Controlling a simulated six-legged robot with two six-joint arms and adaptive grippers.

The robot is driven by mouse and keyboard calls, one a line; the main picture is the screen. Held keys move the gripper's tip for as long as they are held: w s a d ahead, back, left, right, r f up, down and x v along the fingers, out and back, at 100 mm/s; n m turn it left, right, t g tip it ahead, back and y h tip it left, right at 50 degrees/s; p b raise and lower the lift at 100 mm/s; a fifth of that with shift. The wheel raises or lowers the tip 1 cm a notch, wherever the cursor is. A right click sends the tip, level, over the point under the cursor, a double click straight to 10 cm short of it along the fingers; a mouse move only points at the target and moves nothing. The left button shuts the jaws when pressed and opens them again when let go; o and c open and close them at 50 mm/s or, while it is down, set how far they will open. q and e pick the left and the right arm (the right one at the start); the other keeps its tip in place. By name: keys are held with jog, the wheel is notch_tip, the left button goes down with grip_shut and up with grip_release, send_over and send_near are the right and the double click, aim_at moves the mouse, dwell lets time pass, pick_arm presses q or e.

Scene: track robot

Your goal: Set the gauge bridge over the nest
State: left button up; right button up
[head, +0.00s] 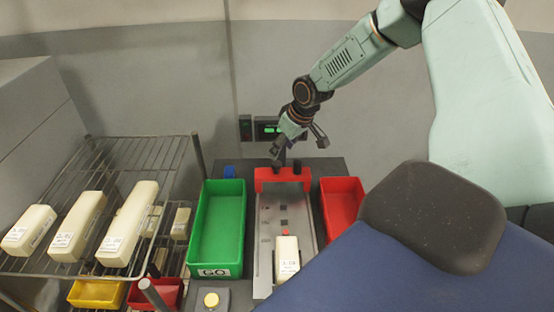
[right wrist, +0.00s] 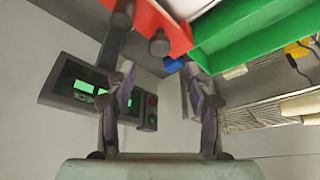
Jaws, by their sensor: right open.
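The red gauge bridge (head: 282,176) stands at the far end of a grey metal plate (head: 268,215). Dark stubs rise from its top. I take the plate as the nest's bed. A cream block (head: 287,258) with a red tip and a label sits at the plate's near end. My right gripper (head: 299,148) is open just above and behind the bridge. In the right wrist view the bridge (right wrist: 165,18) is at the top, with a dark round knob (right wrist: 159,44) between the spread fingers (right wrist: 158,68); contact cannot be told. My left gripper is out of view.
A green bin (head: 216,222) and a red bin (head: 341,201) flank the plate. A wire rack (head: 130,165) with several cream blocks stands at left. A display box (head: 266,128) is on the wall behind.

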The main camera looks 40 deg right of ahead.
aim_at(276, 162)
jog(key=b+x, duration=0.1)
jog(key=x, duration=0.2)
jog(key=b+x, duration=0.2)
jog(key=x, duration=0.1)
jog(key=shift+s+f, duration=0.1)
jog(key=shift+s, duration=0.1)
jog(key=shift+w+a+f+b, duration=0.1)
jog(key=shift+w+f+b, duration=0.15)
jog(key=shift+f+b, duration=0.1)
jog(key=shift+s+r, duration=0.15)
jog(key=shift+s, duration=0.1)
jog(key=shift+w, duration=0.3)
jog(key=c, duration=0.5)
grip_shut()
